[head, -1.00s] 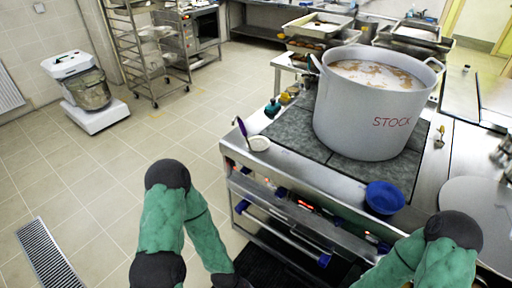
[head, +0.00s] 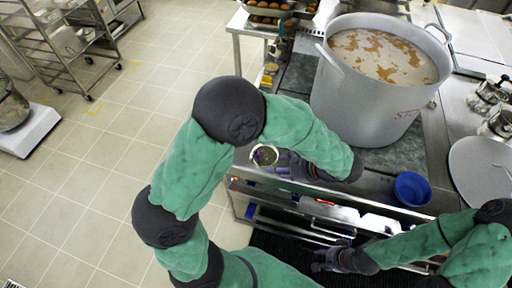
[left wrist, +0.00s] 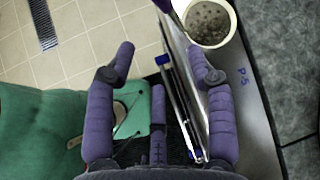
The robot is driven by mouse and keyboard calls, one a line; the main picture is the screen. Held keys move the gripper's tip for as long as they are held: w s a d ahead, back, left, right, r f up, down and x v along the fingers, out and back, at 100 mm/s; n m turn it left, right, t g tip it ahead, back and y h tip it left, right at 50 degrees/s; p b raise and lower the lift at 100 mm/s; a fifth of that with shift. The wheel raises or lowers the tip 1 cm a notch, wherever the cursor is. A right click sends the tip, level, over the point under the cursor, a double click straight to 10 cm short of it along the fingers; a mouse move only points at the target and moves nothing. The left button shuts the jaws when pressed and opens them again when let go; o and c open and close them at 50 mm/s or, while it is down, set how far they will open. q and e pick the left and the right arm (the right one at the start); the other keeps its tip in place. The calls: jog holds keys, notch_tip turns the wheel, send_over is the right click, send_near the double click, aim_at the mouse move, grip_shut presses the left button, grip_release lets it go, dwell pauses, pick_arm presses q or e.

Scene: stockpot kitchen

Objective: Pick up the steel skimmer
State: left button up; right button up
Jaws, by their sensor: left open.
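The steel skimmer (head: 264,156) is at the near left corner of the steel counter, partly hidden by my left arm. In the left wrist view its round, perforated bowl (left wrist: 208,24) shows at the top, with a purple handle (left wrist: 166,6) rising out of frame. My left gripper (left wrist: 163,62) is open and empty. Its right finger is just below the bowl in the picture; whether they touch I cannot tell. In the head view my left gripper (head: 290,166) is beside the skimmer. My right gripper (head: 322,260) is low in front of the counter, too small to read.
A large stockpot (head: 375,85) stands on the counter behind my left forearm. A blue bowl (head: 411,188) sits near the counter's front edge. A round grey lid (head: 485,170) lies at the right. Below the counter are rails and a shelf.

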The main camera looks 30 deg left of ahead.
aim_at(259, 161)
pick_arm(q)
jog(key=shift+y, duration=0.3)
jog(key=shift+w+a+r+b+x, duration=0.15)
jog(key=shift+a+r+b+x, duration=0.2)
jog(key=shift+x, duration=1.3)
jog(key=shift+w+a+r+b+x, duration=0.15)
jog(key=shift+b+x, duration=0.3)
jog(key=shift+x, duration=1.2)
jog(key=shift+w+a+r+b+x, duration=0.1)
jog(key=shift+a+r+b+x, duration=0.25)
jog(key=shift+x, duration=1.25)
jog(key=shift+d, duration=0.1)
jog(key=shift+c, duration=0.3)
grip_shut()
